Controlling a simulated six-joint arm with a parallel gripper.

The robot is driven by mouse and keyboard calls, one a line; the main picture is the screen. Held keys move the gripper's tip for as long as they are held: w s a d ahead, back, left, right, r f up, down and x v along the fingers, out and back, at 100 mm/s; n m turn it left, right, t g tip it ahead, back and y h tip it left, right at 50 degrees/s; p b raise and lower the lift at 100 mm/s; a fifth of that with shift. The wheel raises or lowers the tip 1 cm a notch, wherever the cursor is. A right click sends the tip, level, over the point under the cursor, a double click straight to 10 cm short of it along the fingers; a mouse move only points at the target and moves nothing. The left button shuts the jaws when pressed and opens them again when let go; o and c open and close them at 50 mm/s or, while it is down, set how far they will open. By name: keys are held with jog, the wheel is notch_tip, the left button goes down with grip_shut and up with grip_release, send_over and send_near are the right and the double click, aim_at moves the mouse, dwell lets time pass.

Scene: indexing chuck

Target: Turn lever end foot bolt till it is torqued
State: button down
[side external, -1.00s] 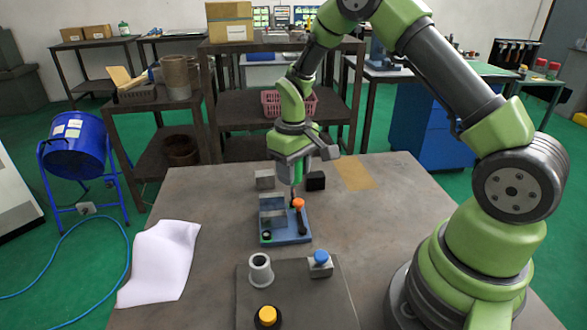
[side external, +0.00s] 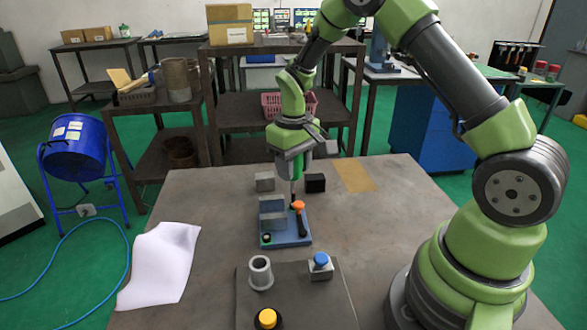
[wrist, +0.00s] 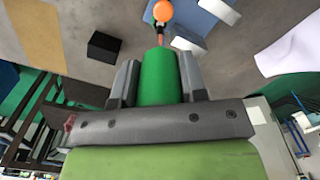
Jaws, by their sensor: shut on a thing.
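My gripper (side external: 296,168) is shut on the green handle of a driver tool (wrist: 157,78), which points down with its dark shaft below the fingers. The tool stands over the back of the blue fixture base (side external: 288,238), behind the lever (side external: 302,222) with its orange knob (wrist: 163,11). Grey blocks (side external: 272,213) stand on the base. The shaft's tip is close to the base's back edge; the bolt under it is hidden, and I cannot tell whether they touch. A small dark round part with a green rim (side external: 266,239) shows at the base's front left corner.
A grey block (side external: 264,182) and a black block (side external: 315,182) stand behind the fixture. In front, a dark mat (side external: 290,300) carries a grey cup (side external: 260,272), a blue-topped block (side external: 320,264) and a yellow button (side external: 267,317). White paper (side external: 160,262) lies left.

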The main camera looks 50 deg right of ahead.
jog(key=shift+r, duration=2.5)
